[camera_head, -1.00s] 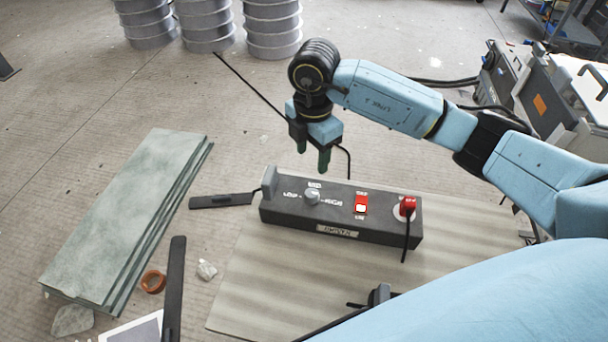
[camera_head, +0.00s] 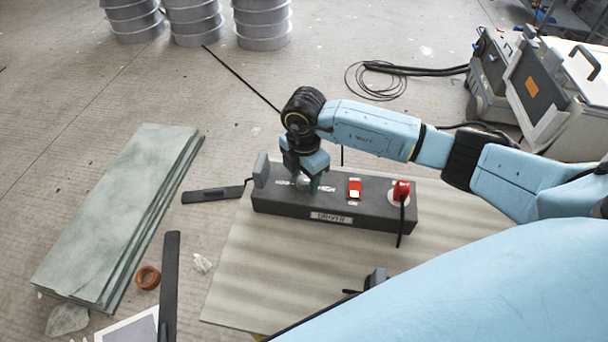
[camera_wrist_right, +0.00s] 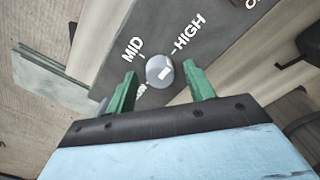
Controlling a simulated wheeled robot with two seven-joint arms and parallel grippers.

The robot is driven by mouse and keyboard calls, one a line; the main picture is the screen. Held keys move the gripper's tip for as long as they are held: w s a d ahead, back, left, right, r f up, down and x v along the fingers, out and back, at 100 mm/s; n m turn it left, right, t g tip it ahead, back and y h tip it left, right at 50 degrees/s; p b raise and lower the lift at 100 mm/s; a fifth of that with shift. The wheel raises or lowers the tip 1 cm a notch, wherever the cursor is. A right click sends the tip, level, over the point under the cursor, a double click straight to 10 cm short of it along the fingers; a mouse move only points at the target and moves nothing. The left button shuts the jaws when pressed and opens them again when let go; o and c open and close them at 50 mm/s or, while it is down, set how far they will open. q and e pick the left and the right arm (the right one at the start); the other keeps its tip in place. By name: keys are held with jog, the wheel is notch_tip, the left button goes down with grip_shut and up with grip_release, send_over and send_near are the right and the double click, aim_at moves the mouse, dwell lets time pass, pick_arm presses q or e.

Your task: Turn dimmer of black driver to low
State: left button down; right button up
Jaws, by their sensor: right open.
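The black driver (camera_head: 335,205) is a long dark box on a pale board, with its name on the front face. Its dimmer is a round grey knob (camera_head: 302,183) on the top left part, also in the right wrist view (camera_wrist_right: 159,71). MID and HIGH read clearly around the knob; the third label is mostly hidden by a finger. The knob bears a small pale mark; its setting is unclear. My right gripper (camera_wrist_right: 160,72) points down, open, with one green finger on each side of the knob. I cannot tell whether they touch it. My left gripper is out of view.
A red switch (camera_head: 354,188) and a red plug (camera_head: 401,190) with a black cable sit on the box right of the knob. A grey upright piece (camera_head: 261,170) stands at its left end. Stacked green-grey sheets (camera_head: 115,215) lie to the left.

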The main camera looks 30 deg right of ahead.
jog(key=c, duration=1)
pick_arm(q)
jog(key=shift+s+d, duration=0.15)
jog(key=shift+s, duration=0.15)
pick_arm(e)
jog(key=shift+o, duration=0.2)
